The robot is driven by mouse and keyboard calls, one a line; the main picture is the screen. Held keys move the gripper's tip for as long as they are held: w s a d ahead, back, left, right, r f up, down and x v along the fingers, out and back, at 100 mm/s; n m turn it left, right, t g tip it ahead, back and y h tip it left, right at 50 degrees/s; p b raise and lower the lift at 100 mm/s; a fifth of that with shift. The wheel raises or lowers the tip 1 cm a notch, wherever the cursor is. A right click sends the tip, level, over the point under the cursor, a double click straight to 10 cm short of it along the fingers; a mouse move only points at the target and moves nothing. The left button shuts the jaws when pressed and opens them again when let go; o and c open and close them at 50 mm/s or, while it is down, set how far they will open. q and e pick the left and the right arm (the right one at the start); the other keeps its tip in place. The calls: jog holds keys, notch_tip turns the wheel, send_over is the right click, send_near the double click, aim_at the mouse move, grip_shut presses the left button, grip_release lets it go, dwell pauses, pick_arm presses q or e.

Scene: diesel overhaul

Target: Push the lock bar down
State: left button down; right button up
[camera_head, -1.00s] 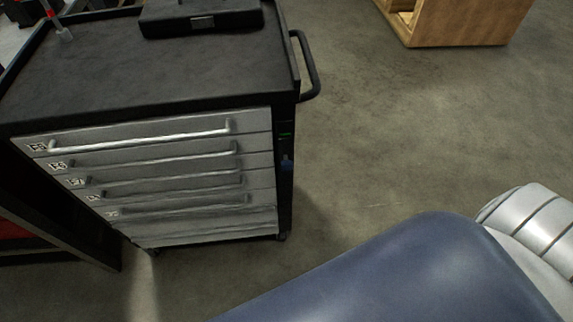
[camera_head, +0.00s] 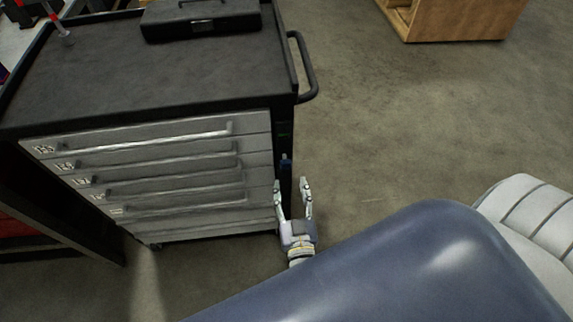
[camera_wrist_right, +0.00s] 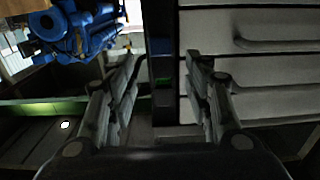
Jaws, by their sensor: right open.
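The drawer cabinet (camera_head: 150,150) has a dark vertical strip on its front right edge, beside the grey drawers. A small blue piece (camera_head: 286,162), which looks like the lock bar's handle, sits on this strip below a small green mark (camera_head: 285,135). My right gripper (camera_head: 291,183) is open and empty, its fingers pointing up the picture just below the blue piece. In the right wrist view the open fingers (camera_wrist_right: 163,62) stand either side of the dark strip, with a green spot (camera_wrist_right: 161,99) between them. I cannot tell whether they touch it. My left gripper is not in view.
A black case (camera_head: 200,20) lies on the cabinet top. A side handle (camera_head: 308,68) sticks out at the cabinet's right. A wooden crate (camera_head: 460,22) stands at the back. The floor right of the cabinet is clear. A blue machine (camera_wrist_right: 75,30) shows in the wrist view.

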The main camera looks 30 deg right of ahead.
aim_at(286, 165)
jog(key=x, duration=0.8)
